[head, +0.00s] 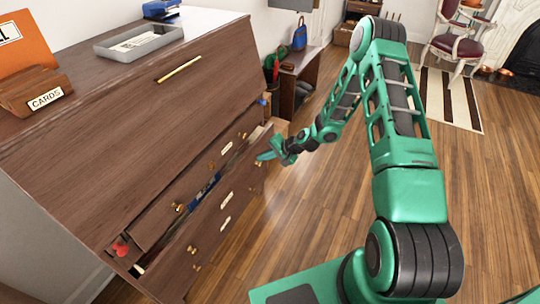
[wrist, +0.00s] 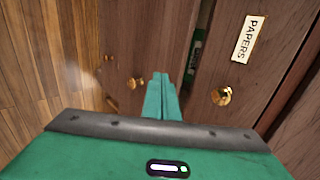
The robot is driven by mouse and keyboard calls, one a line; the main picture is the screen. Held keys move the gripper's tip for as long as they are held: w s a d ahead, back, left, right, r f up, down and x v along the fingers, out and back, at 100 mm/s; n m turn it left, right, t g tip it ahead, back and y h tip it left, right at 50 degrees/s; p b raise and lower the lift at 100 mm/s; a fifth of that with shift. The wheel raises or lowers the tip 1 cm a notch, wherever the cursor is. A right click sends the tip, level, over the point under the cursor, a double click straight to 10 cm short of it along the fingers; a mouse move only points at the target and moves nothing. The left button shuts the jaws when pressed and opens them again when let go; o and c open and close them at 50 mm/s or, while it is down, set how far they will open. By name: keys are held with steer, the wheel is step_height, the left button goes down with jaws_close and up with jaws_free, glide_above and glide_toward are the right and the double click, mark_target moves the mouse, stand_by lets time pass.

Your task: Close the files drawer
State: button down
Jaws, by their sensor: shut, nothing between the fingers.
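A wooden cabinet (head: 120,120) stands at the left in the head view. A lower drawer (head: 210,215) stands pulled out, with a blue item (head: 207,187) inside; its label is too small to read. In the wrist view its front (wrist: 140,50) shows a brass knob (wrist: 135,83). The drawer above has a "PAPERS" label (wrist: 249,40) and a brass knob (wrist: 222,95). My green gripper (head: 264,156) is shut and empty, close to the open drawer's front near its far end. Its fingers (wrist: 160,76) show between the two knobs; contact cannot be told.
On the cabinet top are a grey tray (head: 140,42), a "CARDS" holder (head: 38,95) and a blue item (head: 160,8). A red item (head: 121,246) shows at the near drawer end. A low table (head: 300,62) stands beyond the cabinet. The wooden floor right of the cabinet is open.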

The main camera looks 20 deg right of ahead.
mark_target(245, 153)
steer(key=shift+w+a+f, duration=0.15)
steer(key=shift+w+a, duration=0.65)
steer(key=shift+w, duration=0.05)
steer(key=shift+w+a+f, duration=0.1)
steer(key=shift+w+a, duration=0.7)
steer(key=w+a, duration=0.3)
steer(key=shift+w, duration=0.2)
steer(key=shift+w+a+r, duration=0.15)
steer(key=shift+w+a, duration=0.05)
steer(key=shift+a, duration=0.15)
steer(key=shift+r, duration=0.1)
